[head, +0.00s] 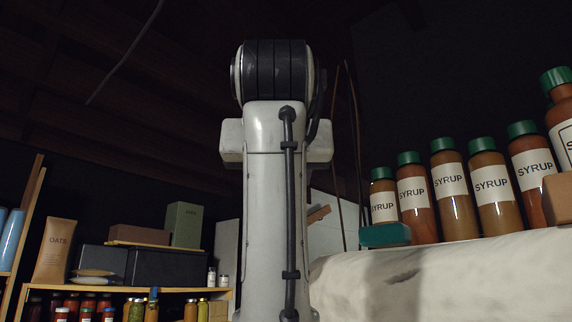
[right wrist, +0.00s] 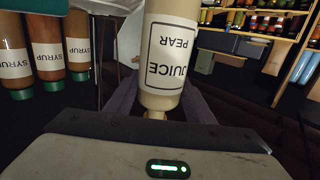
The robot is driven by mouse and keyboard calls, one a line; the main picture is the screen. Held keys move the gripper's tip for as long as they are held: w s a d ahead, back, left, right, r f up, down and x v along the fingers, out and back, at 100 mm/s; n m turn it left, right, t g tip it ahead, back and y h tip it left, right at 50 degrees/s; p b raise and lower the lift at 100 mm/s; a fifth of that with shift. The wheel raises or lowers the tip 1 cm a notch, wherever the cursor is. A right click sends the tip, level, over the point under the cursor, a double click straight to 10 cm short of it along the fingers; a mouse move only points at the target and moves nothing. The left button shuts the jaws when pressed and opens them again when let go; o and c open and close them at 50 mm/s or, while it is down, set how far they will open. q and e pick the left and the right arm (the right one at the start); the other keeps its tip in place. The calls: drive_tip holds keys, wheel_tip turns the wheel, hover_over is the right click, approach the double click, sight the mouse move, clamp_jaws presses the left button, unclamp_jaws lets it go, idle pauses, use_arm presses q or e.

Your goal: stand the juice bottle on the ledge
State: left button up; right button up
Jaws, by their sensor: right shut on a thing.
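The juice bottle (right wrist: 168,65), cream coloured with a white "JUICE PEAR" label, is large in the right wrist view. It appears upside down there, as do the syrup bottles, so it is about upright. My right gripper (right wrist: 160,96) is shut on it near its neck, with dark fingers at both sides. The bottle's base is cut off by the picture's top edge. In the head view the pale ledge (head: 450,272) runs along the right. Neither the juice bottle nor a gripper shows there; my white arm link fills the middle.
Several syrup bottles (head: 449,190) with green caps stand in a row on the ledge. A teal box (head: 385,235) is at its left front, and a brown block (head: 558,198) at the far right. Shelves with jars (head: 130,291) and boxes stand at the left back.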

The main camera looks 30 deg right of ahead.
drive_tip(key=s+r, duration=0.2)
drive_tip(key=shift+s+a+r+y, duration=0.15)
drive_tip(key=shift+s+r+y, duration=0.15)
drive_tip(key=shift+s+r, duration=0.1)
drive_tip(key=shift+s, duration=0.1)
drive_tip(key=w+d, duration=0.3)
drive_tip(key=d, duration=0.7)
drive_tip(key=w+d+p, duration=0.1)
drive_tip(key=w+d, duration=0.2)
drive_tip(key=d, duration=0.7)
drive_tip(key=shift+d+f+p, duration=0.15)
drive_tip(key=shift+f+p, duration=0.15)
drive_tip(key=shift+f, duration=0.1)
idle(0.6)
drive_tip(key=shift+s+f+b, duration=0.1)
drive_tip(key=shift+f+b, duration=0.2)
drive_tip(key=shift+f, duration=0.05)
idle(0.5)
drive_tip(key=o, duration=1.3)
drive_tip(key=shift+o, duration=0.2)
